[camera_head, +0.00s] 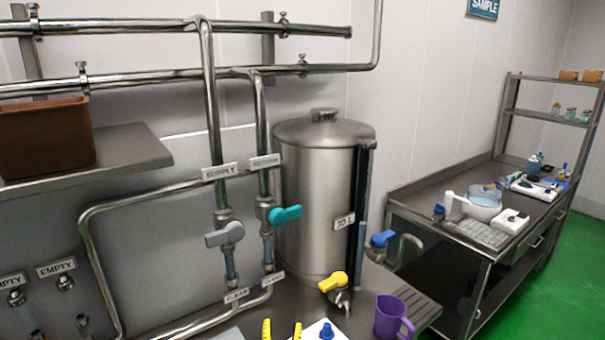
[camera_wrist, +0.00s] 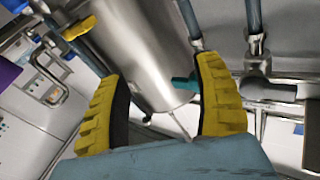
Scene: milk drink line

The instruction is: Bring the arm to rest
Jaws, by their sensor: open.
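My gripper (camera_head: 283,331) shows at the bottom edge of the head view as two yellow fingertips, spread apart with nothing between them. In the wrist view my gripper (camera_wrist: 165,105) has its two yellow ridged fingers wide apart and empty. Beyond them, a steel tank (camera_wrist: 140,50) appears tilted in the picture, not visibly touched by the fingers. Most of my arm is out of the head view.
The steel tank (camera_head: 315,200) has a yellow-handled tap (camera_head: 334,283). A purple jug (camera_head: 391,316) stands near it. Pipes carry a grey valve handle (camera_head: 225,235) and a teal one (camera_head: 286,215). A brown box (camera_head: 45,137) sits on a shelf; a bench (camera_head: 412,193) stands right.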

